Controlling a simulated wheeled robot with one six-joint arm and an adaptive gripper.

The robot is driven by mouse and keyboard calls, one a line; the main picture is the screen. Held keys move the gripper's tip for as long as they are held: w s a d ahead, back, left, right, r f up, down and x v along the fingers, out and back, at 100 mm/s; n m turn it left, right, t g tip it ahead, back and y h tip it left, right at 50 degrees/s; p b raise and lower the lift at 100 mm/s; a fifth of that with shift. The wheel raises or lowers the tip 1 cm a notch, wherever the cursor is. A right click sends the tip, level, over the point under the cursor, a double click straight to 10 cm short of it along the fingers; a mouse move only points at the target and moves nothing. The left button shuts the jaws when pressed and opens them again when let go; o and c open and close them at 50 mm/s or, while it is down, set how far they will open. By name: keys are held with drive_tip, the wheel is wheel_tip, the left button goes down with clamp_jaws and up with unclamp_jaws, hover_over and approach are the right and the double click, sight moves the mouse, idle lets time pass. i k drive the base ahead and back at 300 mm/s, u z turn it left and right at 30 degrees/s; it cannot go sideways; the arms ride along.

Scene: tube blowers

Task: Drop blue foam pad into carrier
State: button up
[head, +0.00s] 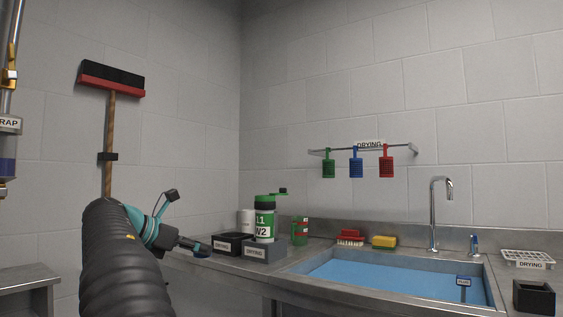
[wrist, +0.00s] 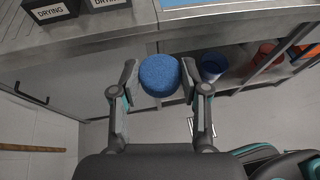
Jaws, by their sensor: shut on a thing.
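My gripper (wrist: 158,83) is shut on a round blue foam pad (wrist: 160,75), with one finger on each side of it. In the head view my gripper (head: 198,246) reaches right toward the counter's left end, and a dark blue edge of the pad (head: 203,252) shows at its tip.
A black box (head: 232,243) and the grey labelled holder (head: 264,252) stand near the gripper. Below the counter are a blue bucket (wrist: 213,67) and a red one (wrist: 264,52).

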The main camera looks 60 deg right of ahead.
sight(266, 237)
drive_tip(key=z, duration=0.7)
drive_tip(key=i, duration=0.65)
drive_tip(key=z, duration=0.75)
